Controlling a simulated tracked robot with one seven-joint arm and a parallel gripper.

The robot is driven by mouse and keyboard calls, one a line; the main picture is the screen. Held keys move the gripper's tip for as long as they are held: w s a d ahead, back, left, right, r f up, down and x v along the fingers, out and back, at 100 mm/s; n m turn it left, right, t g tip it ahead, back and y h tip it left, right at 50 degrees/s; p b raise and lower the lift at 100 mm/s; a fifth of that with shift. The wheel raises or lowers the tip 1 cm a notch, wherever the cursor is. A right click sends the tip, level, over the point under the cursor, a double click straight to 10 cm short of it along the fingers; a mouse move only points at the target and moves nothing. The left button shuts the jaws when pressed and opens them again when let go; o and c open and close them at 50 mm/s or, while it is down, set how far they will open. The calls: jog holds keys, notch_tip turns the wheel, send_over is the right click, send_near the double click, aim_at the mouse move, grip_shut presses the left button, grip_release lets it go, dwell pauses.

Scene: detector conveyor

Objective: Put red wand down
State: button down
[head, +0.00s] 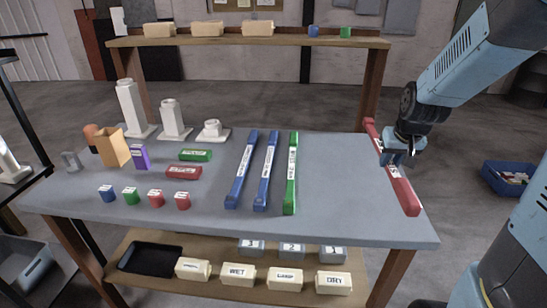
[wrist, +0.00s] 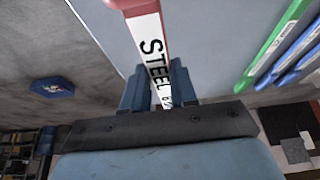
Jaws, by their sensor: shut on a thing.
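The red wand (head: 405,193) is a long red bar with a white label. It lies along the right edge of the grey table (head: 340,228) in the head view; I cannot tell whether it touches the top. My gripper (head: 394,160) is shut on the wand near its middle. In the wrist view the wand (wrist: 147,30) runs between the two blue fingers (wrist: 158,90), its label reading "STEEL" and partly hidden. Two blue wands (head: 241,170) (head: 267,172) and a green wand (head: 291,175) lie side by side to its left on the table.
Small blue, green and red blocks (head: 155,197), a green bar (head: 195,155) and a dark red bar (head: 183,172) are on the left of the table. White stepped pieces (head: 132,110) stand behind. Table space between the green and red wands is clear. A blue bin (head: 508,178) is on the floor.

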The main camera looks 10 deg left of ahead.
jog(key=shift+w+d+f, duration=0.15)
jog(key=shift+w+f, duration=0.05)
jog(key=shift+w, duration=0.25)
send_near(365, 173)
jog(key=shift+w+f, duration=0.8)
jog(key=shift+f, duration=0.2)
jog(key=shift+w+f, duration=0.3)
jog(key=shift+f, duration=0.25)
notch_tip(365, 173, down, 3)
jog(key=shift+r, duration=0.1)
jog(key=c, duration=0.9)
grip_release()
